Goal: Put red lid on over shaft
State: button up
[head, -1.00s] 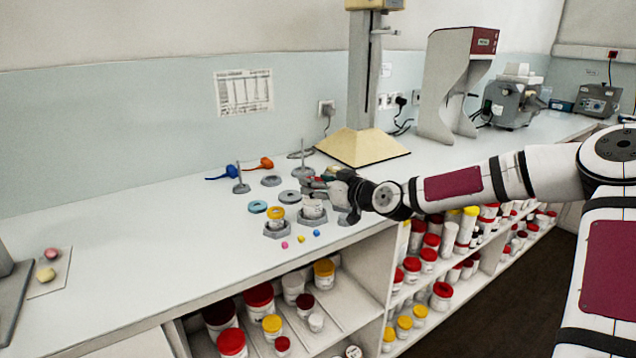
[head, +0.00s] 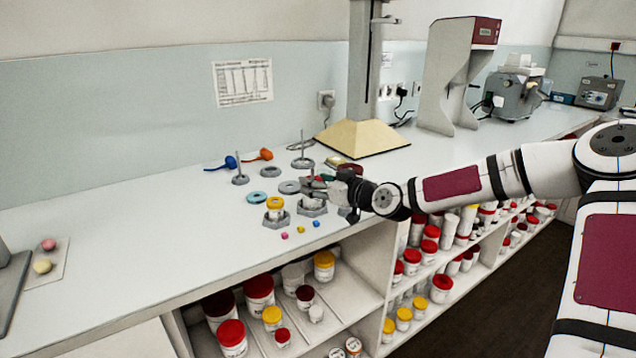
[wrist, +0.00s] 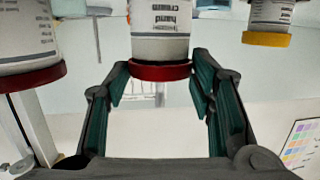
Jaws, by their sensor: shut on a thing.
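My gripper (wrist: 160,68) is shut on a red lid (wrist: 160,72), seen edge-on between the two fingers in the wrist view, which is upside down. The lid lies at the mouth of a white labelled jar (wrist: 160,20); I cannot tell whether it is fully seated. In the head view my gripper (head: 314,185) is over the middle jar (head: 312,203), which stands in a grey holder, and mostly hides the lid. Thin upright shafts on round grey bases stand behind: one at the left (head: 239,165), one near the gripper (head: 303,147).
A yellow-topped jar (head: 275,212) stands left of the gripper, and it also shows in the wrist view (wrist: 266,38). A red-lidded jar (wrist: 30,78) is close on the other side. A blue ring (head: 257,198) and small coloured pieces lie nearby. The stand's cream base (head: 362,140) is behind.

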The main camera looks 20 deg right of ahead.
jog(key=shift+f+b, duration=0.35)
jog(key=shift+f, duration=0.4)
dwell(0.7)
jog(key=o, duration=1.2)
jog(key=o, duration=0.5)
jog(key=shift+p+v, duration=2.6)
jog(key=shift+v, duration=1.4)
